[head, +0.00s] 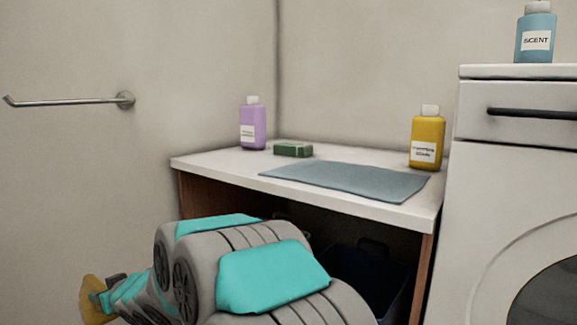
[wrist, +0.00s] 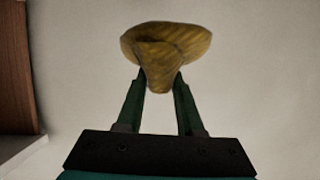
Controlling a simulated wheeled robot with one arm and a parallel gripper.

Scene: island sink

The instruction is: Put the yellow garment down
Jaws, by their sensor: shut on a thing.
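The yellow garment (wrist: 168,45) is bunched up between the fingertips of my gripper (wrist: 160,85) in the wrist view. My gripper is shut on it and holds it in front of a plain pale wall. In the head view the garment (head: 93,299) shows at the lower left, beyond the end of my gripper (head: 108,290). It is to the left of the white counter and lower than its top. My arm hides part of the space under the counter.
The white counter (head: 222,172) bears a blue-grey mat (head: 345,180), a purple bottle (head: 252,128), a green sponge-like block (head: 293,149) and a yellow bottle (head: 427,140). A dark bin (head: 372,262) stands beneath. A white washer (head: 475,240) is right; a towel bar (head: 70,101) is left.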

